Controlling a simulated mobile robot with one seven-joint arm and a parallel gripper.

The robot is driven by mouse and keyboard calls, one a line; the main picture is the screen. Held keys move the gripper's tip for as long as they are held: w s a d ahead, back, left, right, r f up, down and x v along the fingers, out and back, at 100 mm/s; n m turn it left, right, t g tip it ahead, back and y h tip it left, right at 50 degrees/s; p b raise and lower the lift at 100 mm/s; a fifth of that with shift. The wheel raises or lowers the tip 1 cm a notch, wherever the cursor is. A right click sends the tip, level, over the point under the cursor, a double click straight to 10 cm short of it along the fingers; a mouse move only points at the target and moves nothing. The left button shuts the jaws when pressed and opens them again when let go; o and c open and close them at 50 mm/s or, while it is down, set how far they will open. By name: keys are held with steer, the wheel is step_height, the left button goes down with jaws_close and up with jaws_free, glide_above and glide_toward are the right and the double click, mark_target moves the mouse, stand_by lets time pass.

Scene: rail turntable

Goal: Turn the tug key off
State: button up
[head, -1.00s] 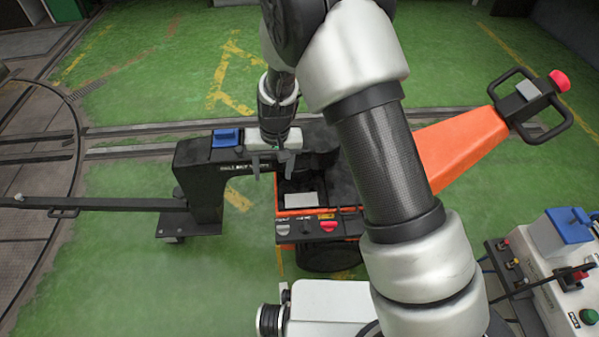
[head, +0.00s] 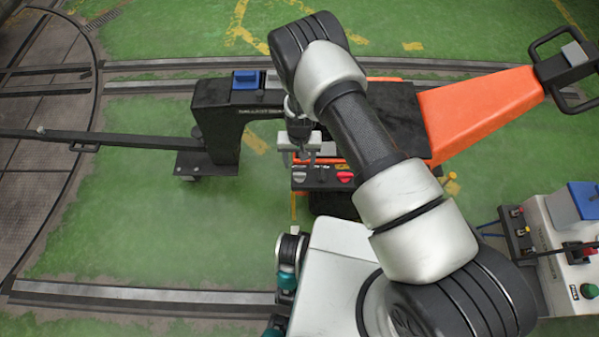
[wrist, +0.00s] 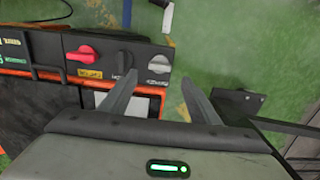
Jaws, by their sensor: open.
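The orange-and-black tug (head: 480,105) stands in the middle of the head view. Its front panel carries a grey knob (head: 299,177), a dark knob and a red knob (head: 345,177) in a row. In the wrist view, the red knob (wrist: 85,53), the dark knob (wrist: 122,58) and the grey knob (wrist: 159,64) show clearly; I cannot read which label marks the key. My gripper (head: 299,160) is open and empty, above and just behind the panel.
A black column unit with a blue top (head: 247,80) and a long bar stands left of the tug. A white control box (head: 560,240) with a blue part, knobs and a green button is at the lower right.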

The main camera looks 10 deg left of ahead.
mark_target(299, 174)
step_height(299, 174, down, 7)
steer(key=shift+f+b, duration=0.2)
steer(key=shift+b, duration=0.35)
steer(key=c, duration=1.1)
steer(key=shift+o, duration=0.2)
